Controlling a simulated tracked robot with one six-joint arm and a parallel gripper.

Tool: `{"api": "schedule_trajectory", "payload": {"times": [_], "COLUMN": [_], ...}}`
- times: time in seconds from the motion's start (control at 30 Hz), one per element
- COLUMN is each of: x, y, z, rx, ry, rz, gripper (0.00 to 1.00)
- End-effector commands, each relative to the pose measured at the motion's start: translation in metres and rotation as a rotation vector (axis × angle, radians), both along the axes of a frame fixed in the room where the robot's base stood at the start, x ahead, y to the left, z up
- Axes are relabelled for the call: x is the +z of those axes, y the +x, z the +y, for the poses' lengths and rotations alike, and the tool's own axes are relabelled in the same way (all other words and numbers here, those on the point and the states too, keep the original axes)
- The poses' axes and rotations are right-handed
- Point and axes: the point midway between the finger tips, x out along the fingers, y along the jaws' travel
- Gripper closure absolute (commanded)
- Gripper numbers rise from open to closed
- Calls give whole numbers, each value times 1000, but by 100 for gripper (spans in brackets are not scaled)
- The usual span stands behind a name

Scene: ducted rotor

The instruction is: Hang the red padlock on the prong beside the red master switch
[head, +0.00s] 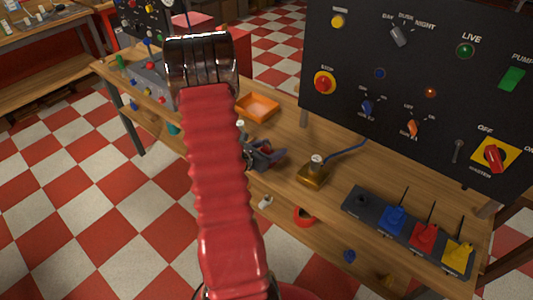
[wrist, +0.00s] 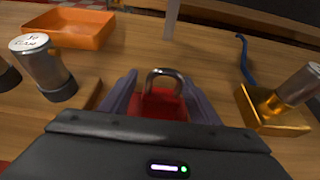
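The red padlock (wrist: 157,103) with its grey shackle up is between the two purple-grey fingers of my gripper (wrist: 158,92) in the wrist view. The fingers appear to press on both its sides. In the head view my gripper (head: 266,156) is low over the bench, left of a brass block; the padlock is hard to make out there. I cannot tell whether it is clear of the bench. The red master switch (head: 493,156) on its yellow plate is at the lower right of the black panel. A small grey prong (head: 457,150) sticks out just left of it.
The brass block (head: 314,175) with a metal cylinder and blue cable stands right of my gripper. An orange tray (head: 257,107) lies behind. A dark strip (head: 410,232) with blue, red and yellow blocks and upright rods lies below the panel. A red ring (head: 304,216) is near the front edge.

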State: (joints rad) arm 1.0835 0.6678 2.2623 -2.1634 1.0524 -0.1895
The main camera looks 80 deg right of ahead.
Motion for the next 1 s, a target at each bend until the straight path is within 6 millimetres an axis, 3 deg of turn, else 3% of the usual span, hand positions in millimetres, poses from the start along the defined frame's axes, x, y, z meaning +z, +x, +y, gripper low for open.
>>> {"api": "schedule_trajectory", "payload": {"times": [0.6,1.0], "x": [0,4], "y": [0,0], "z": [0,0], "rx": [0,0], "ry": [0,-1], "rz": [0,0], "gripper": [88,89]}}
